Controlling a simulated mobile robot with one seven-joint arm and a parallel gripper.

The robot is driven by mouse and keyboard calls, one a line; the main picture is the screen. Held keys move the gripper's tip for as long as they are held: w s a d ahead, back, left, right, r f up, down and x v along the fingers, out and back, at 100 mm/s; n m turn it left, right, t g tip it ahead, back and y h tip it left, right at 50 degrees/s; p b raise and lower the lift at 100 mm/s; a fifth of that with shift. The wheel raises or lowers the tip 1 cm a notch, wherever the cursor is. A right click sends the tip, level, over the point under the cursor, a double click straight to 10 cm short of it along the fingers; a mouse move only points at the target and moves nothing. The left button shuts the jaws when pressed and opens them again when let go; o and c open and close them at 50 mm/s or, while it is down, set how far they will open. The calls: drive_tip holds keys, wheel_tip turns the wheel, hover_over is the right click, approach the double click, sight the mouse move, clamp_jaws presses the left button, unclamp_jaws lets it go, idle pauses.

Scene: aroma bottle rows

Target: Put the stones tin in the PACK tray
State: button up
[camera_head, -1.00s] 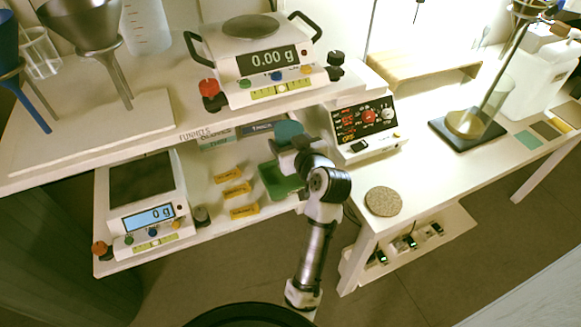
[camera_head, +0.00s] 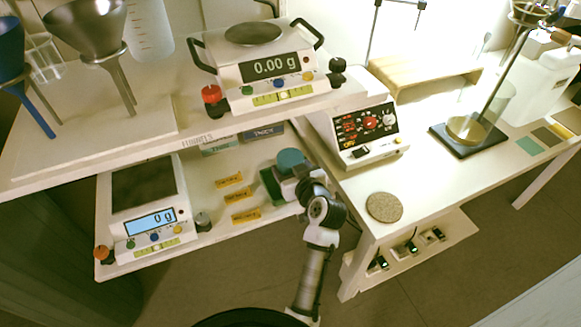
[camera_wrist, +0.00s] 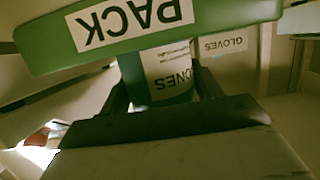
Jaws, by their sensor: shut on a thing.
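A teal-topped tin (camera_head: 291,158) is in my gripper (camera_head: 300,180) on the lower shelf. In the wrist view my gripper (camera_wrist: 161,88) has a finger on each side of the tin (camera_wrist: 168,70). Its white label is upside down and partly hidden; the visible end looks like "OVES" or "ONES". The green PACK tray (camera_head: 268,188) is just behind and below the tin, partly covered by my gripper. In the wrist view the PACK tray's front wall (camera_wrist: 230,12) covers the far end of the tin. Whether the tin touches the tray's floor is hidden.
A GLOVES shelf label (camera_wrist: 223,45) shows behind. Yellow labels (camera_head: 239,197) lie left of the tray, with a scale (camera_head: 150,215) beyond them. The upper shelf (camera_head: 160,125) overhangs with another scale (camera_head: 265,70). A control box (camera_head: 365,125) and cork mat (camera_head: 384,207) stand right.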

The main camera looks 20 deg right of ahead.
drive_tip(key=o, duration=1.7)
drive_tip(key=shift+s+r, duration=0.1)
drive_tip(key=shift+r, duration=0.05)
drive_tip(key=b+v, duration=0.1)
drive_tip(key=v, duration=1)
drive_tip(key=shift+s+r+b, duration=0.1)
drive_tip(key=shift+s+b, duration=0.2)
drive_tip(key=shift+s, duration=0.1)
